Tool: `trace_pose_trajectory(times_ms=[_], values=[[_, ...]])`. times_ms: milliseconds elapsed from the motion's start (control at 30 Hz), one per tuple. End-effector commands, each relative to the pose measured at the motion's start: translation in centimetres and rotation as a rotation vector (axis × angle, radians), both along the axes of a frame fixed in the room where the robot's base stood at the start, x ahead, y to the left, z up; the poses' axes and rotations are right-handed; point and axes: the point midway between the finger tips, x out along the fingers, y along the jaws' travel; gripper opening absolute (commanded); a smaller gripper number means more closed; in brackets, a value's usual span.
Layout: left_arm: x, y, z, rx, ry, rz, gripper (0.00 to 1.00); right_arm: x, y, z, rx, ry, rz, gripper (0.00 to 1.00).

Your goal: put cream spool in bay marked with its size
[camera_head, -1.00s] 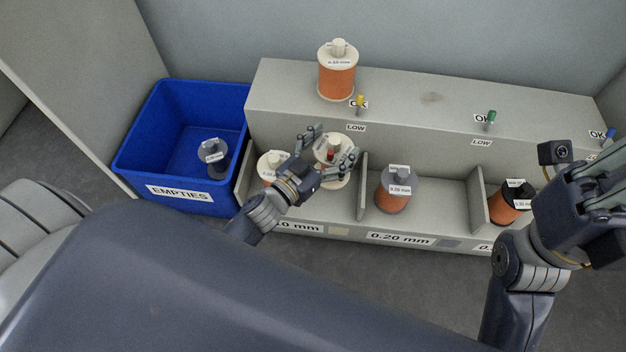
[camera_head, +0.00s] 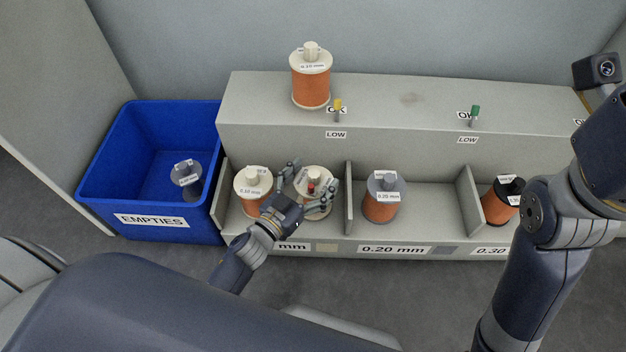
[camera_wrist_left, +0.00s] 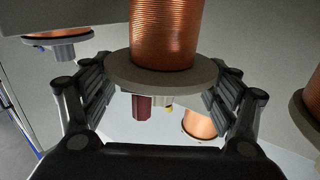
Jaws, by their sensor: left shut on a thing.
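A cream spool with copper wire (camera_head: 318,211) is in the leftmost bay (camera_head: 327,247), whose size label is partly covered by my arm. My left gripper (camera_head: 310,187) is shut on this spool near its top flange; in the left wrist view its fingers sit on both sides of the cream flange (camera_wrist_left: 162,75). A red part shows by its top. I cannot tell whether its base touches the bay floor. Another cream spool (camera_head: 252,184), marked 0.10 mm, stands beside it in the bay. A third cream spool (camera_head: 310,82) stands on the upper ledge. My right gripper is outside the view.
A grey spool (camera_head: 381,202) stands in the 0.20 mm bay and a black spool (camera_head: 501,204) in the 0.30 mm bay, with dividers (camera_head: 349,190) between bays. A blue EMPTIES bin (camera_head: 100,195) at left holds an empty grey spool (camera_head: 187,182). Yellow (camera_head: 338,104) and green (camera_head: 475,112) levers stand on the ledge.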

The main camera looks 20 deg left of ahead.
Motion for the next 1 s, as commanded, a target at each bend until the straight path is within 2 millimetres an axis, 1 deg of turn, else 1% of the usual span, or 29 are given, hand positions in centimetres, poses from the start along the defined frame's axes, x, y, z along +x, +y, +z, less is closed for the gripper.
trace_pose_trajectory(times_ms=[167,300,333,367,667,800,900,1000], values=[[0.1,0.0,0.3,-0.001,-0.004,-0.001,0.27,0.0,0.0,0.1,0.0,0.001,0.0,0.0],[0.1,0.0,-0.2,-0.001,-0.003,0.0,0.27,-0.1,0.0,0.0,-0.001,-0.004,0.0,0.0],[0.0,0.0,-0.2,0.0,0.0,0.001,0.87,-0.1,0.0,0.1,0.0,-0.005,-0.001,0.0],[0.0,0.0,-0.2,0.0,0.0,0.0,0.89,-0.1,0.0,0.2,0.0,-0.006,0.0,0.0],[0.0,0.0,-0.2,0.0,0.0,0.0,0.89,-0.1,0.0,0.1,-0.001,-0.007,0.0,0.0],[-0.1,0.1,0.3,0.0,0.0,0.0,0.89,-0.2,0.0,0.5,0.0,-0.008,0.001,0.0],[-1.4,0.5,0.2,-0.001,0.004,0.001,0.89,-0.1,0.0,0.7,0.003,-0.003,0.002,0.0],[-3.4,1.1,0.4,-0.002,0.005,0.002,0.89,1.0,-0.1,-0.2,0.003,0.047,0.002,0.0]])
